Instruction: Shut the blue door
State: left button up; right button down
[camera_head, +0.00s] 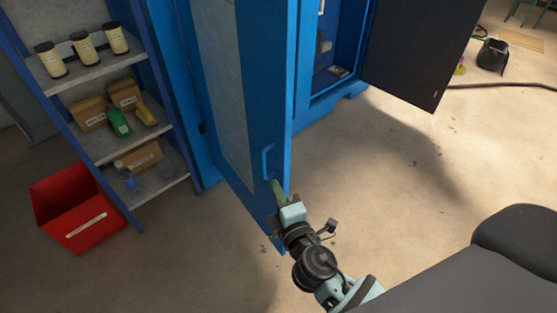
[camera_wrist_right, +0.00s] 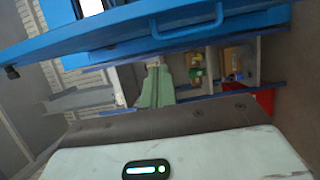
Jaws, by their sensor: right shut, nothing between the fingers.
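The blue door (camera_head: 225,80) stands open in the head view, a tall blue-framed panel with a grey inset and a blue bar handle (camera_head: 265,162) near its free edge. My right gripper (camera_head: 277,187) is shut and empty, just below the handle and close to the door's edge. I cannot tell whether it touches the door. In the right wrist view the blue door (camera_wrist_right: 110,35) spans the top, with its handle (camera_wrist_right: 188,22) above the pale green fingers (camera_wrist_right: 157,85). My left gripper is not in view.
A blue cabinet (camera_head: 312,98) stands behind the door, with a dark open door panel (camera_head: 415,50) at right. The floor right of the blue door is clear.

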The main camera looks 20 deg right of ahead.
send_near(273, 148)
jog(key=w+a, duration=0.4)
jog(key=w, duration=0.1)
jog(key=d, duration=0.2)
jog(key=d+p, duration=0.1)
jog(key=d, duration=0.1)
jog(key=shift+w+f, duration=0.1)
jog(key=shift+w, duration=0.1)
